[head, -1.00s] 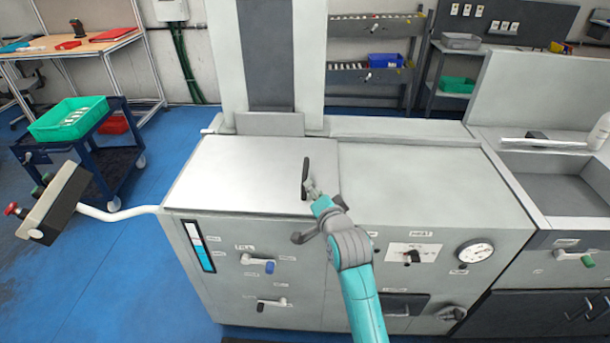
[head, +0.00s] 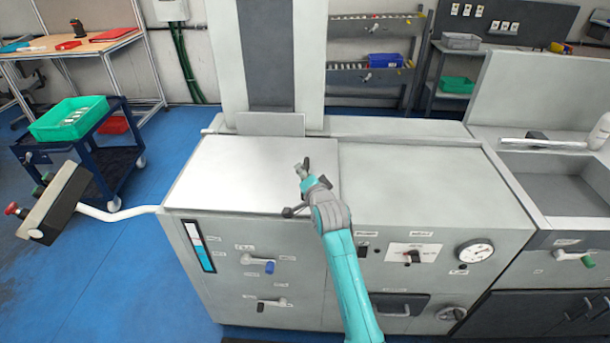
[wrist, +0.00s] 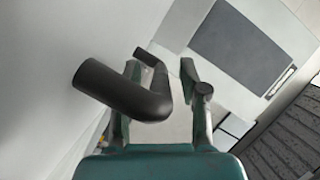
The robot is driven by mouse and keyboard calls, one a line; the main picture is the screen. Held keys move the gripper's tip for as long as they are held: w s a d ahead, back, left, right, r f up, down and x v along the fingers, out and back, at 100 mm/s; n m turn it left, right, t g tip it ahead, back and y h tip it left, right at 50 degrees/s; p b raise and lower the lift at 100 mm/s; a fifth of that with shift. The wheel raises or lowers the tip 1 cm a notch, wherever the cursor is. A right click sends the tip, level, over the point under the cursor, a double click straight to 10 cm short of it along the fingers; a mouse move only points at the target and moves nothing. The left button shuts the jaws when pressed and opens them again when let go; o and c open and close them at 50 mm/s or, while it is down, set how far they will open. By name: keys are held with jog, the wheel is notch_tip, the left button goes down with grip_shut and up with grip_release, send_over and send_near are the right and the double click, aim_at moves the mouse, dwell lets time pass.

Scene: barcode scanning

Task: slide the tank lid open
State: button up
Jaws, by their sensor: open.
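The tank lid (head: 240,172) is a flat pale metal panel on the left part of the tank top in the head view. Its black bar handle (head: 306,162) stands near the lid's right edge, mostly hidden behind my gripper (head: 302,171). In the wrist view, my gripper (wrist: 161,70) is open, with one finger on each side. The bent black handle (wrist: 150,103) reaches between the fingers and crosses in front of the left one. I cannot tell whether a finger touches it.
The right half of the tank top (head: 430,180) is bare. A tall column (head: 225,60) rises behind the lid. A control box (head: 55,203) on a white arm sticks out at the left. A sink (head: 565,190) lies to the right.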

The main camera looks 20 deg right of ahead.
grip_shut()
jog(key=s+d, duration=0.5)
jog(key=d, duration=1.1)
jog(key=s+d, duration=0.5)
jog(key=d, duration=1.1)
jog(key=s+d, duration=0.6)
jog(key=d, duration=1.1)
grip_release()
jog(key=shift+d, duration=0.1)
